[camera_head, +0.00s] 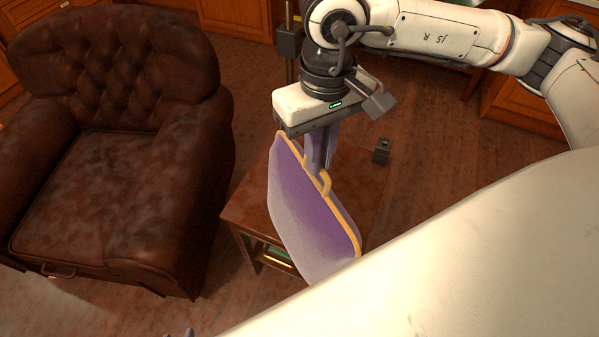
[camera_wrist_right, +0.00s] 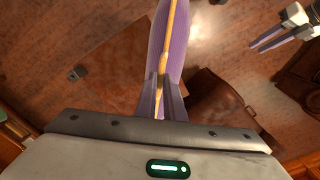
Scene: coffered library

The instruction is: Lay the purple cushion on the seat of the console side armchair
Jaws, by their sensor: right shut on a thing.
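The purple cushion (camera_head: 305,205) has yellow piping and a small yellow loop on its edge. It hangs tilted on edge in the air, in front of a small wooden table. My right gripper (camera_head: 322,165) is shut on its upper edge; in the right wrist view the cushion (camera_wrist_right: 178,40) runs out from between the fingers (camera_wrist_right: 160,95). A brown leather armchair (camera_head: 85,190) with a tufted back and an empty seat stands left of the cushion. My left gripper (camera_wrist_right: 270,40) shows in the right wrist view, its fingers apart and empty; only its tips show at the head view's bottom edge.
The small wooden table (camera_head: 245,215) stands right of the armchair, partly hidden behind the cushion. A small dark block (camera_head: 382,150) sits near its far right corner. Wooden cabinets (camera_head: 235,15) line the back. Wood floor (camera_head: 440,150) is clear on the right.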

